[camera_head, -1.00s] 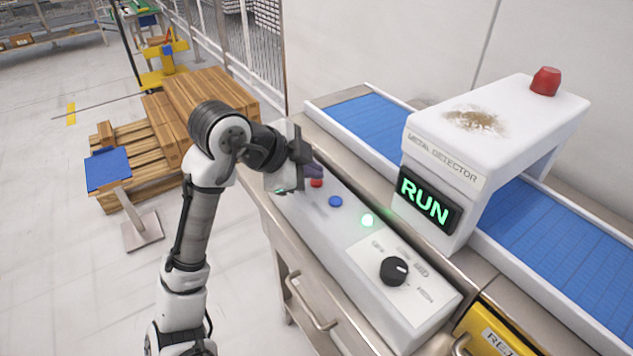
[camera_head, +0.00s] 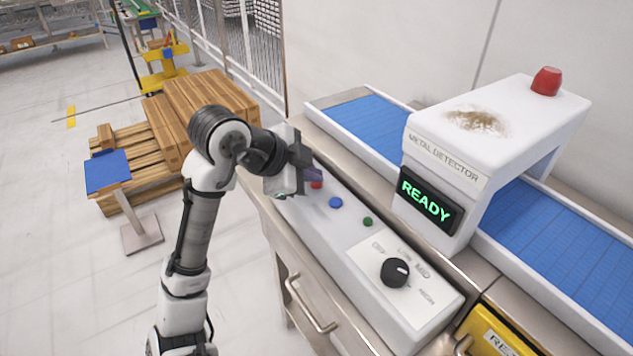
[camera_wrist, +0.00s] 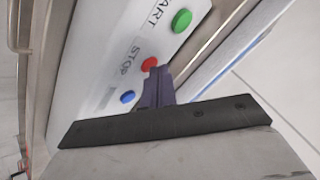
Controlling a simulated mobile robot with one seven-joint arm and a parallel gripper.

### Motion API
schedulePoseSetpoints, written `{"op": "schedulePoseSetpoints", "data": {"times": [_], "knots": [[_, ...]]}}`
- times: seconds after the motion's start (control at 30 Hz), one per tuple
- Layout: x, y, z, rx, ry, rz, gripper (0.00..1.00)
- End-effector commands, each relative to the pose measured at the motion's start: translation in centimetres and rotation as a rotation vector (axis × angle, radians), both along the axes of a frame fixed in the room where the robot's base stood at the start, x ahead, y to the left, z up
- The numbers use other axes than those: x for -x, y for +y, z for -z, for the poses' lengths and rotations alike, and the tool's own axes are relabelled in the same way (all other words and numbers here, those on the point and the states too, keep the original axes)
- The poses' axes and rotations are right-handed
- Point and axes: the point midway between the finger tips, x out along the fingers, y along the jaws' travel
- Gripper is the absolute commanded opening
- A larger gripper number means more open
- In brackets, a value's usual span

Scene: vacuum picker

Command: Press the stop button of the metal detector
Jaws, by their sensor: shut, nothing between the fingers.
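The metal detector (camera_head: 440,170) is a white arch over the belt, and its display (camera_head: 428,203) reads READY in green. Its sloped control panel (camera_head: 318,222) has a red button (camera_head: 317,184), marked STOP in the wrist view (camera_wrist: 149,63). A green START button (camera_wrist: 181,20) and a blue button (camera_wrist: 127,97) flank it; the blue one also shows in the head view (camera_head: 336,202). My gripper (camera_head: 315,175) is shut and empty, its fingertips (camera_wrist: 158,72) at the red button's edge, partly covering it. I cannot tell whether they touch. The START button is hidden in the head view.
A small unlit green lamp (camera_head: 367,222) and a black knob (camera_head: 395,271) sit further along the panel. A red dome (camera_head: 546,81) tops the detector. The blue conveyor belt (camera_head: 357,121) runs behind the panel. Wooden pallets (camera_head: 208,108) stand to the left.

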Motion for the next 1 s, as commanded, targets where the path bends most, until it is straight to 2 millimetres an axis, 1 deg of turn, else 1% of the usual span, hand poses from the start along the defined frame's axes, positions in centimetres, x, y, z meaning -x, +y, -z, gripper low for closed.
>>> {"op": "schedulePoseSetpoints", "data": {"times": [0.27,0.6,1.0], "knots": [[0.0,0.0,0.0,-0.001,0.001,0.000,0.00],[0.0,0.0,-1.6,0.000,0.001,0.000,0.00],[0.0,0.0,-1.8,0.000,0.001,0.001,0.00]]}}
